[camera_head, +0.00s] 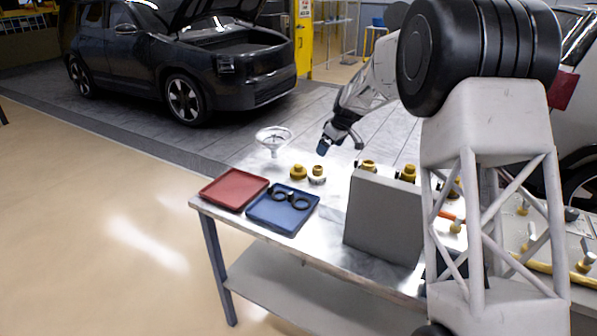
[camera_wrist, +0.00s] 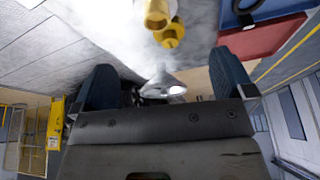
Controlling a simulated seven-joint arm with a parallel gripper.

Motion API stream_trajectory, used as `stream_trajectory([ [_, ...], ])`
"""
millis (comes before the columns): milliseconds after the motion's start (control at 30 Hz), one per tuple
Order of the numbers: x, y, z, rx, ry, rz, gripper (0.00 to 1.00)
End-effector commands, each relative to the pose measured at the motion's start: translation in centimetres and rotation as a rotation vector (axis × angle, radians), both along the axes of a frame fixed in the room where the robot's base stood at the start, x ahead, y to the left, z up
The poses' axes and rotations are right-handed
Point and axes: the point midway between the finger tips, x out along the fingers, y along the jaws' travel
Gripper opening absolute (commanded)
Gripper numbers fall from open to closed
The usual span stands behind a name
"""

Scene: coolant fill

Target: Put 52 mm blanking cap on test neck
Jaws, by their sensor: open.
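My gripper (camera_head: 341,145) is open and empty above the back of the workbench. In the wrist view its two blue-grey fingers (camera_wrist: 164,83) stand wide apart. Two yellow-brass pieces stand on the bench below it: a left piece (camera_head: 298,172) and a right piece (camera_head: 317,172) with a pale lower part. Both also show near the top of the wrist view, a nearer one (camera_wrist: 170,34) and one cut by the edge (camera_wrist: 155,13). More yellow fittings (camera_head: 408,173) show behind a grey panel. I cannot tell which is the 52 mm cap or the test neck.
A clear funnel (camera_head: 274,139) stands at the bench's back. A red tray (camera_head: 234,188) and a blue tray (camera_head: 270,218) holding dark rings (camera_head: 291,198) lie at the left. An upright grey panel (camera_head: 382,218) blocks part of the right side. A dark car stands behind.

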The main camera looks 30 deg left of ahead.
Motion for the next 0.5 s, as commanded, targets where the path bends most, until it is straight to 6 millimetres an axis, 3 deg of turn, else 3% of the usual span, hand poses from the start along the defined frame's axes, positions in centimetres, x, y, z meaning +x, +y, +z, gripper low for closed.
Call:
stream_trajectory([
  [200, 0.9, 5.6, -4.1, 0.013, -0.009, 0.088, 1.0],
  [500, 1.2, 10.0, -7.3, 0.026, -0.02, 0.161, 1.0],
])
